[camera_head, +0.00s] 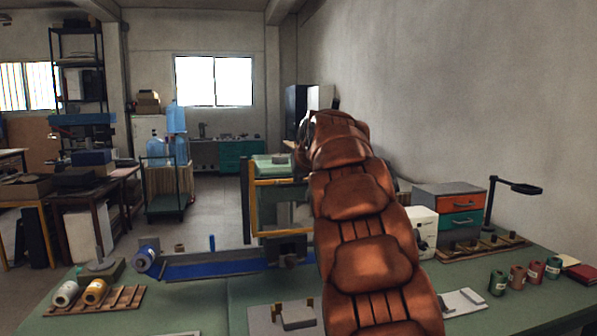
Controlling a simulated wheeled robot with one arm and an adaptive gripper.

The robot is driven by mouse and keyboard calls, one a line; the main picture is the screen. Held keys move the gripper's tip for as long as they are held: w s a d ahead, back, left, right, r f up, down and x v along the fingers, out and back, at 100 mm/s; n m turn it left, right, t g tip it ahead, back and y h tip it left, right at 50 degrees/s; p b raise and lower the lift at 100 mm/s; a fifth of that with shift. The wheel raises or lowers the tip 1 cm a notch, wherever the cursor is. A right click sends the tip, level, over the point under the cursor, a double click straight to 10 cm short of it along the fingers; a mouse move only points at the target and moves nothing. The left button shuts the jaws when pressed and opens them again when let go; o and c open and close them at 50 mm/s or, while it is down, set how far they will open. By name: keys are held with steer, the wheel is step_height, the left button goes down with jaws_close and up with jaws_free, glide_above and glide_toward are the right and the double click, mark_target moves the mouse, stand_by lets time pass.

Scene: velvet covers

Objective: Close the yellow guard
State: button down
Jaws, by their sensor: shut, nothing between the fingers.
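The yellow guard (253,208) is a yellow-edged frame with a see-through pane, standing on the bench left of my arm. Its right part is hidden behind my arm, and I cannot tell how far open it is. A green-topped part with a grey block (281,160) shows just above it. My arm in brown covers reaches up and away from the bottom of the view. My gripper (302,134) shows only in part at the arm's far end, above the guard's upper right. It is shut and holds nothing; whether it touches the guard is hidden.
A blue strip (215,268) with a blue spool (146,258) lies left on the green bench (190,312). Thread cones (95,291) sit on a wooden rack at front left. A drawer box (461,208), a black lamp (515,187) and several small spools stand right.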

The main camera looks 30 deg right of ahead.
steer(key=shift+f, duration=0.1)
stand_by(0.3)
step_height(320, 180, down, 20)
steer(key=b, duration=1.1)
steer(key=shift+b, duration=0.4)
steer(key=shift+r, duration=0.2)
steer(key=w+r+v, duration=0.1)
steer(key=r+v, duration=0.1)
steer(key=v, duration=1.1)
steer(key=shift+w+p, duration=0.25)
steer(key=shift+p, duration=0.1)
steer(key=shift+d, duration=0.2)
steer(key=shift+a, duration=0.15)
